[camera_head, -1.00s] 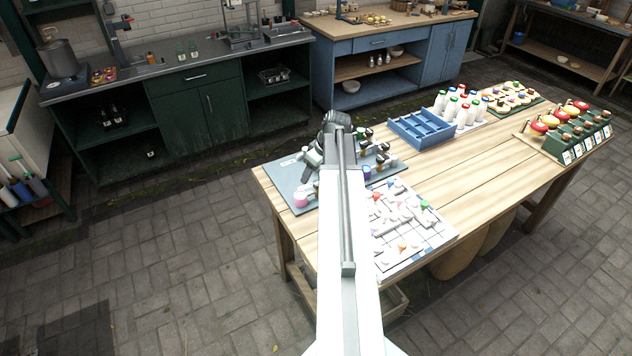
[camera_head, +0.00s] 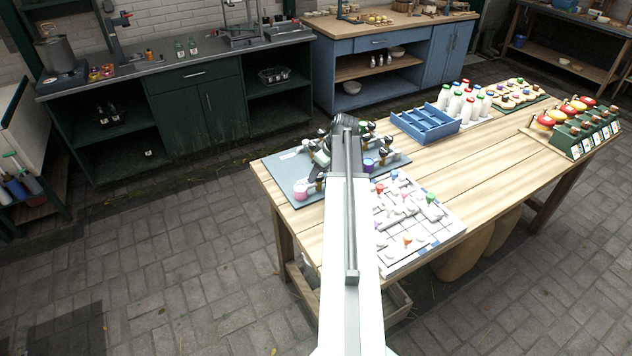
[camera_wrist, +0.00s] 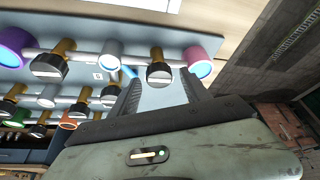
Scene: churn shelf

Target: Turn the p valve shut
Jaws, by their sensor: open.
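A grey-blue valve board (camera_head: 284,168) lies on the left end of the wooden table and carries pipes, brass stems and dark knobs. In the wrist view, a black knob with a pale bar (camera_wrist: 159,74) on a brass stem sits at the opening between my fingertips. I cannot tell whether they touch it. Its pipe runs to a pink end (camera_wrist: 201,64); that pink end also shows in the head view (camera_head: 301,190). Another black knob (camera_wrist: 49,66) stands beside a purple end (camera_wrist: 10,45). My gripper (camera_wrist: 160,86) is open. I cannot read which valve is p.
A white gridded board (camera_head: 437,240) with small pieces lies close in front of the valve board. A blue divided crate (camera_head: 425,124), white bottles (camera_head: 462,105) and a green rack (camera_head: 583,135) stand further right. Other valves crowd close to my gripper.

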